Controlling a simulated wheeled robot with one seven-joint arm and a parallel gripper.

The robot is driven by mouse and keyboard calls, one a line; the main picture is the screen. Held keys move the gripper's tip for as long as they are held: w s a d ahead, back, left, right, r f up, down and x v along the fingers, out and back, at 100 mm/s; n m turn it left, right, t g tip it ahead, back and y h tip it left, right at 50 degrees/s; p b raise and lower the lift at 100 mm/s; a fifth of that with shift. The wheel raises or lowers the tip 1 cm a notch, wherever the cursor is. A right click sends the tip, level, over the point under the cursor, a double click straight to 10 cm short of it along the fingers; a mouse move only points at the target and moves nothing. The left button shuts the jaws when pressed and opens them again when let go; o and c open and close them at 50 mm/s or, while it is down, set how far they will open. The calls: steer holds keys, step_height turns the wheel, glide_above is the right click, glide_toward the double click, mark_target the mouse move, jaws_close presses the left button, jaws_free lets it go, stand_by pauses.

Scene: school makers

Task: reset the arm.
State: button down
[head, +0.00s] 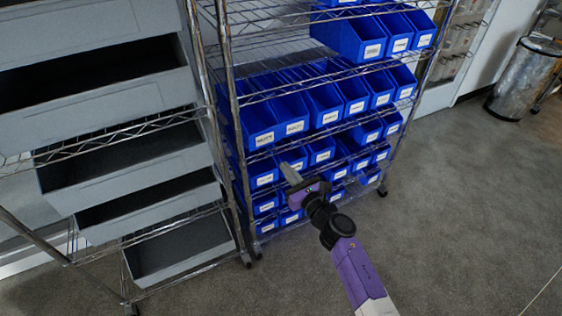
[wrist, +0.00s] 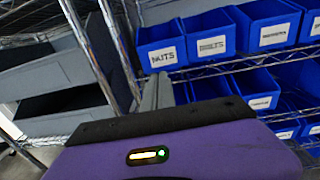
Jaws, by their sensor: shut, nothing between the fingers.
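My gripper (head: 289,172) is at the end of my purple and white arm, extended toward the wire rack. Its fingers are together and hold nothing. In the wrist view the gripper (wrist: 158,90) points at the rack, with its fingers in front of a rack post and below a blue bin labelled NUTS (wrist: 160,48). I cannot tell whether the fingers touch the rack or a bin.
A wire rack (head: 228,100) holds several rows of labelled blue bins (head: 352,92). Left of it, another rack carries large grey bins (head: 100,105). A metal trash can (head: 523,78) stands at the back right. The carpet (head: 460,200) on the right is clear.

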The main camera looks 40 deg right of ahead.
steer(key=shift+s+a, duration=0.1)
steer(key=shift+s, duration=0.2)
step_height(320, 180, up, 5)
steer(key=s+m+h, duration=0.1)
steer(key=s+m, duration=0.1)
steer(key=m, duration=0.8)
steer(key=s+a+r+m+g+y+p, duration=0.1)
steer(key=s+a+r+m, duration=0.2)
steer(key=s+a+m, duration=0.4)
steer(key=s+a+r+m+g+y+p, duration=0.1)
steer(key=s+a+m, duration=0.7)
steer(key=s, duration=0.9)
steer(key=s+a+r+m+y+p, duration=0.1)
steer(key=s+a+r+m+y, duration=0.2)
steer(key=s, duration=0.9)
steer(key=shift+s+a+r+m+g, duration=0.3)
steer(key=shift+a+r+m, duration=0.85)
steer(key=shift+a+m, duration=1.4)
